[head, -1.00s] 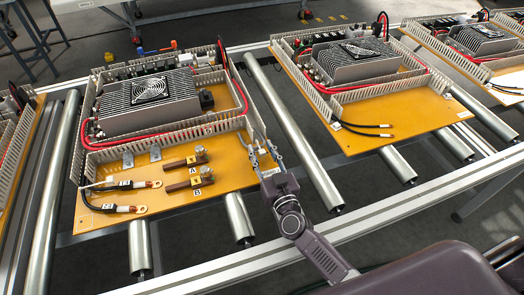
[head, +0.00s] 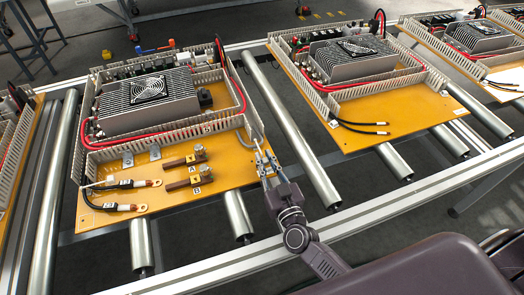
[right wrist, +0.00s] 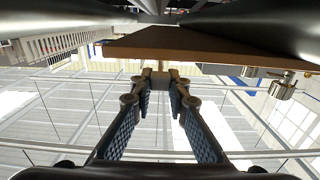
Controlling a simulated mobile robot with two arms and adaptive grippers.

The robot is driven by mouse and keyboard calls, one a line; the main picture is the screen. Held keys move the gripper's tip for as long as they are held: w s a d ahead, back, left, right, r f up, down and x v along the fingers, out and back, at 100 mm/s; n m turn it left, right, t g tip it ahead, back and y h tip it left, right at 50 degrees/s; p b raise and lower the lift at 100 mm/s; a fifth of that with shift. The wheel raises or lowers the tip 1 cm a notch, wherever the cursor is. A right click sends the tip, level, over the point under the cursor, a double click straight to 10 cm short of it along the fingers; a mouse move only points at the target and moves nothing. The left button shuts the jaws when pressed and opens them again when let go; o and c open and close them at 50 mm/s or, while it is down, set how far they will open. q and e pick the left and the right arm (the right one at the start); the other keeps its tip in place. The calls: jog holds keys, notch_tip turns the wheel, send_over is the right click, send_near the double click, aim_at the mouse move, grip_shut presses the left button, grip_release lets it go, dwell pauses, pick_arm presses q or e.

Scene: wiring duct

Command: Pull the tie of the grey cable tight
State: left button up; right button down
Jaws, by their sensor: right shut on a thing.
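My right gripper (head: 264,160) is at the right edge of the orange panel (head: 235,170), beside the front right end of the slotted duct. Its fingers are close together; what they hold is tiny in the head view, apparently the tail of the tie. The grey cable (head: 256,128) runs along the right duct and ends near my fingertips. The tie's loop around it is too small to make out. My left gripper is out of view.
A finned grey unit with a fan (head: 150,92) and a red cable (head: 165,137) fill the back of the panel. Two busbar terminals (head: 185,175) and black leads (head: 105,200) lie in front. A bare roller (head: 295,140) separates this panel from another (head: 372,105).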

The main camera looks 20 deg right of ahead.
jog(key=c, duration=1.8)
grip_release()
jog(key=shift+c, duration=0.2)
jog(key=shift+w, duration=0.15)
